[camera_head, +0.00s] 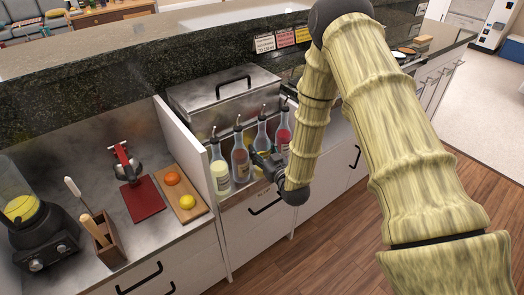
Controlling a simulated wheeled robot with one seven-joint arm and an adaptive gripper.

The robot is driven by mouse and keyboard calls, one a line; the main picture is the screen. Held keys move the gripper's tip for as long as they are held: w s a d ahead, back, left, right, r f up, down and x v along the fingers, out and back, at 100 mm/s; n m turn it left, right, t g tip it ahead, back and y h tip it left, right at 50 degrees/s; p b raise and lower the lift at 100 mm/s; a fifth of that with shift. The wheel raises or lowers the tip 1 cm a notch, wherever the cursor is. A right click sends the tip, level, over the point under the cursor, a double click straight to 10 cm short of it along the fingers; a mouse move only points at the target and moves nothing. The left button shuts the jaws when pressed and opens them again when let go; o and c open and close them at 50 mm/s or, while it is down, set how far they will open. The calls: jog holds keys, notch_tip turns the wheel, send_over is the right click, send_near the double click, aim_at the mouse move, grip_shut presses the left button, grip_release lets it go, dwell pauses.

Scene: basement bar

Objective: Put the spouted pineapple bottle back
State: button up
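Several spouted bottles stand upright in a row in a narrow recess at the counter's front. The leftmost bottle (220,178) holds pale yellow liquid. Beside it is a bottle with reddish contents (240,161). A clear-necked bottle (262,136) stands behind my gripper, its lower part mostly hidden. The rightmost bottle (284,131) holds pinkish-red liquid. No label is readable, so I cannot tell which is the pineapple bottle. My gripper (268,164) is low in front of the row, close to the middle bottles. Its fingers are small and partly hidden, and their grasp is unclear.
A steel lidded bin (222,91) stands behind the bottles. A white divider (181,137) is left of them. Further left are a board with fruit (189,214), a red mat (142,198), a utensil holder (105,244) and a blender (40,245). Open wooden floor (325,255) lies in front.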

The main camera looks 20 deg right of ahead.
jog(key=o, duration=0.5)
jog(key=shift+c, duration=0.2)
jog(key=shift+r, duration=0.15)
jog(key=s+d, duration=0.2)
jog(key=s, duration=1)
jog(key=s+a+f+m+g+h, duration=0.1)
jog(key=s+a+f+g+h, duration=0.1)
jog(key=s+f+g, duration=1.15)
jog(key=s+f, duration=0.2)
jog(key=s, duration=0.4)
jog(key=s+f+m+g, duration=0.1)
jog(key=s+f, duration=0.4)
jog(key=s, duration=0.3)
jog(key=s+f+g+h, duration=0.1)
jog(key=s+f+g, duration=0.1)
jog(key=s+f, duration=0.3)
jog(key=s, duration=0.4)
jog(key=shift+f+g, duration=0.25)
jog(key=shift+g, duration=0.1)
